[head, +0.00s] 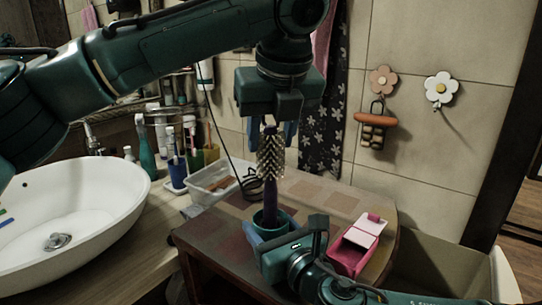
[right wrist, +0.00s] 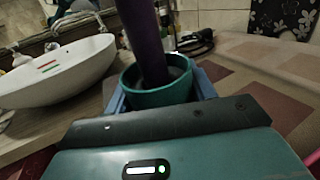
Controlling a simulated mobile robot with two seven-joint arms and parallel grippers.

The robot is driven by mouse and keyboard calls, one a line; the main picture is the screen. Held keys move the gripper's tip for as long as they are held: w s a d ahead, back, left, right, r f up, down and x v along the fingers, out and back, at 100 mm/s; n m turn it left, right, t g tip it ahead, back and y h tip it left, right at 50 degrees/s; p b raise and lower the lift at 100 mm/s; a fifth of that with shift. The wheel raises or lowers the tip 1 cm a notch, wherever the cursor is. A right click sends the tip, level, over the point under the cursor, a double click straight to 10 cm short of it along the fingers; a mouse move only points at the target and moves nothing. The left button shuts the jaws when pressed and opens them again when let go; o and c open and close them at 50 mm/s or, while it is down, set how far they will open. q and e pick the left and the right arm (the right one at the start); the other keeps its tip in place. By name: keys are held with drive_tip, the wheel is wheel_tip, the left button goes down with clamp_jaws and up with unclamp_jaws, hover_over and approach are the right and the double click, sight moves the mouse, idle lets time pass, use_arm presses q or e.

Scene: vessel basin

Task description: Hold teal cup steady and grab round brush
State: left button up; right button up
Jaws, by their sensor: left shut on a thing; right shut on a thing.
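The round brush (head: 270,165) stands upright, bristles up, with its purple handle down inside the teal cup (head: 266,219). My left gripper (head: 268,132) is above, pointing down, shut on the bristled top end of the brush. My right gripper (head: 256,236) is low at the cup, shut on its sides. In the right wrist view the cup (right wrist: 158,96) sits between the blue fingers, with the purple handle (right wrist: 143,42) leaning slightly inside it. The handle's lower end is hidden in the cup.
The cup is on a wooden table (head: 225,240). A pink box (head: 357,250) with an open lid lies to its right. A clear tray (head: 212,183) and a black cable holder (head: 250,184) are behind. A white basin (head: 75,215) is at left, with bottles and toothbrush cups near the wall.

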use_arm(q)
wheel_tip(320, 180, up, 6)
drive_tip(key=shift+r, duration=0.25)
use_arm(e)
drive_tip(key=o, duration=1)
drive_tip(key=shift+o, duration=0.2)
drive_tip(key=shift+s, duration=0.1)
